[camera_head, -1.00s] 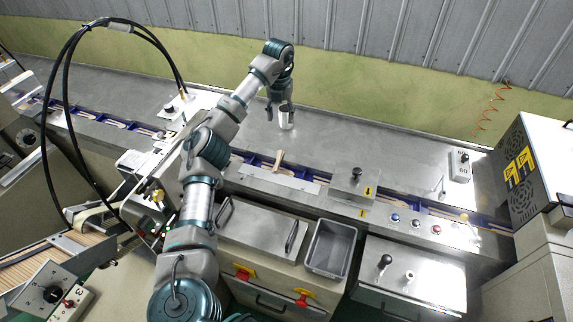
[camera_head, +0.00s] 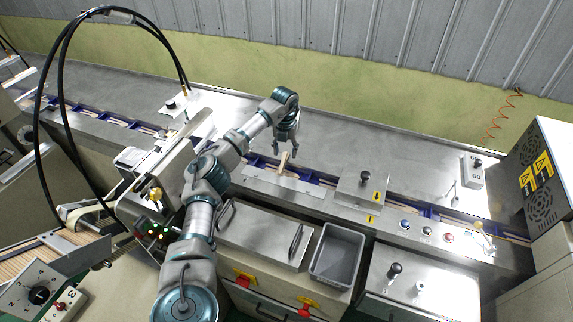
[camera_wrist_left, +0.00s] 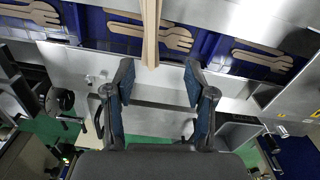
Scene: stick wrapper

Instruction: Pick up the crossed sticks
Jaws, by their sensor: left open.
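The crossed sticks (camera_head: 284,161) stand out of the blue conveyor channel in the head view, lying across its front edge. In the left wrist view they are pale wooden sticks (camera_wrist_left: 151,35) pointing down toward the space between my fingers. My left gripper (camera_head: 284,148) hangs just above and behind them in the head view. In the left wrist view my left gripper (camera_wrist_left: 158,85) is open, with one finger on each side of the sticks' line and nothing between the tips. The sticks' upper ends are cut off by the frame. My right gripper is not in view.
Wooden forks (camera_wrist_left: 150,33) lie in the blue channel (camera_head: 262,162). A metal cover block (camera_head: 361,190) stands on the line to the right. A grey bin (camera_head: 338,254) is in front. The steel table behind the channel (camera_head: 380,150) is mostly clear.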

